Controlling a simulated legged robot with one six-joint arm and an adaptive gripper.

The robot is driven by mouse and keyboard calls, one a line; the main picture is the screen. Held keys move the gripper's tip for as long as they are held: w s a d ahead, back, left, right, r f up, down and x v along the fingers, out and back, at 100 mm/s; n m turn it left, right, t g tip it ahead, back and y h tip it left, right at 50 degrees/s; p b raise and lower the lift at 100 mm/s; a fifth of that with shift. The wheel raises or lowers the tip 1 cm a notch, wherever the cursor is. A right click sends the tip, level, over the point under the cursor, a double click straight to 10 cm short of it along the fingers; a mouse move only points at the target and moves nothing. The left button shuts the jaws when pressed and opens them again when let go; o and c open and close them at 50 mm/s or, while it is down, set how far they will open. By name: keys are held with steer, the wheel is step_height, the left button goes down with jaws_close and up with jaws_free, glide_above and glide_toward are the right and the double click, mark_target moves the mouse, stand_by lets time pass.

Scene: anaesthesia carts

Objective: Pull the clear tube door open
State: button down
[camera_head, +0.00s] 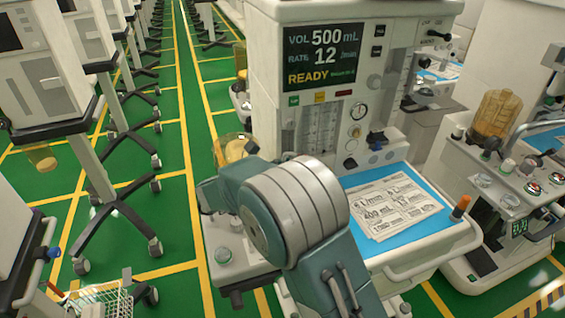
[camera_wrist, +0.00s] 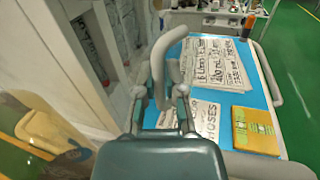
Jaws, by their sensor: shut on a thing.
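The clear tube door (camera_head: 320,127) covers the upright flow tubes on the front of the near anaesthesia cart, below its screen. It looks closed or nearly so; the clear pane is hard to make out. In the wrist view, the tube panel (camera_wrist: 97,38) is at the upper left, partly cut off. My gripper (camera_wrist: 168,75) is shut on a pale curved bar (camera_wrist: 158,62) in front of the cart. I cannot tell where this bar joins the door. In the head view, my arm hides the gripper and its grasp.
A blue work surface (camera_head: 358,182) with printed sheets (camera_head: 393,205) lies right of my arm, edged by a pale rail (camera_wrist: 268,78). A yellow packet (camera_wrist: 254,130) lies on it. An amber canister (camera_head: 235,148) is left. More carts stand both sides; a green aisle (camera_head: 195,165) runs left.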

steer(key=shift+w+a, duration=0.15)
steer(key=shift+a, duration=0.3)
steer(key=c, duration=0.7)
jaws_free()
steer(key=shift+a, duration=0.1)
steer(key=v, duration=1.2)
steer(key=shift+w, duration=0.1)
